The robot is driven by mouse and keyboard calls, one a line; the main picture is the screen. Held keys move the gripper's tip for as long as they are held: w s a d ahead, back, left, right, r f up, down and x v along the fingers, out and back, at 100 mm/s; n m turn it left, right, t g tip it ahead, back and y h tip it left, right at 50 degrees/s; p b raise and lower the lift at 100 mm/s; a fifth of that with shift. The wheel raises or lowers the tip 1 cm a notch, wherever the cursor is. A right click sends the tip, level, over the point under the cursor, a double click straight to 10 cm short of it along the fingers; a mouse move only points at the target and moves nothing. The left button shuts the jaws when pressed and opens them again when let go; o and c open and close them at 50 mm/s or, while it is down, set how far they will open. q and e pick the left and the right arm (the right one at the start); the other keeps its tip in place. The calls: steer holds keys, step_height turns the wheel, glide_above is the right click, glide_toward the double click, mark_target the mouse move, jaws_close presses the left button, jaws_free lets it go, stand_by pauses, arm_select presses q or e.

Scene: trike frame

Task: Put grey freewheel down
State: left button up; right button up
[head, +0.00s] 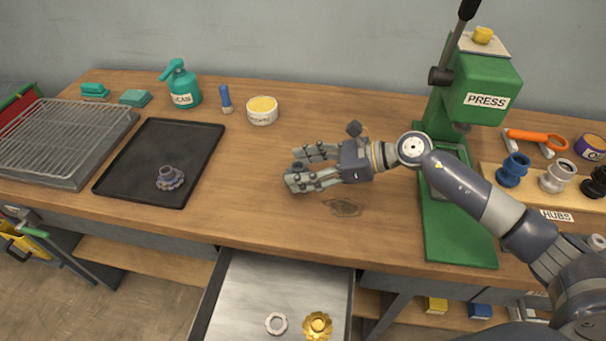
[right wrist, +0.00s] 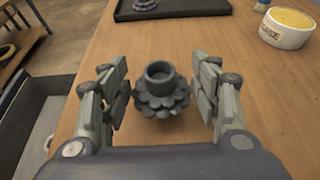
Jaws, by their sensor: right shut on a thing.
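The grey freewheel (right wrist: 162,92), a dark toothed piece with a round hollow neck, sits upright between the fingers of my right gripper (right wrist: 160,95) in the right wrist view. My right gripper (head: 305,168) is shut on it above the workbench in the head view. There the fingers hide most of the freewheel, and only a bit of its dark top (head: 297,165) shows. Its exact height over the wood is hard to tell. A similar grey toothed piece (head: 170,178) with a neck lies on the black tray (head: 130,188). My left gripper is not in view.
The wooden workbench (head: 250,200) is clear between the tray and the green press (head: 460,240). A white tub (head: 262,111) and a teal can (head: 181,88) stand at the back. An open drawer (head: 255,290) below holds a gold sprocket (head: 317,325) and a pale ring (head: 276,323).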

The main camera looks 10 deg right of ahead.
steer(key=shift+w, duration=0.25)
step_height(320, 180, down, 3)
steer(key=shift+f+p, duration=0.15)
steer(key=shift+p, duration=0.3)
steer(key=shift+f, duration=0.1)
steer(key=shift+f+b, duration=0.25)
steer(key=shift+b, duration=0.15)
steer(key=o, duration=1.3)
steer(key=shift+r, duration=0.15)
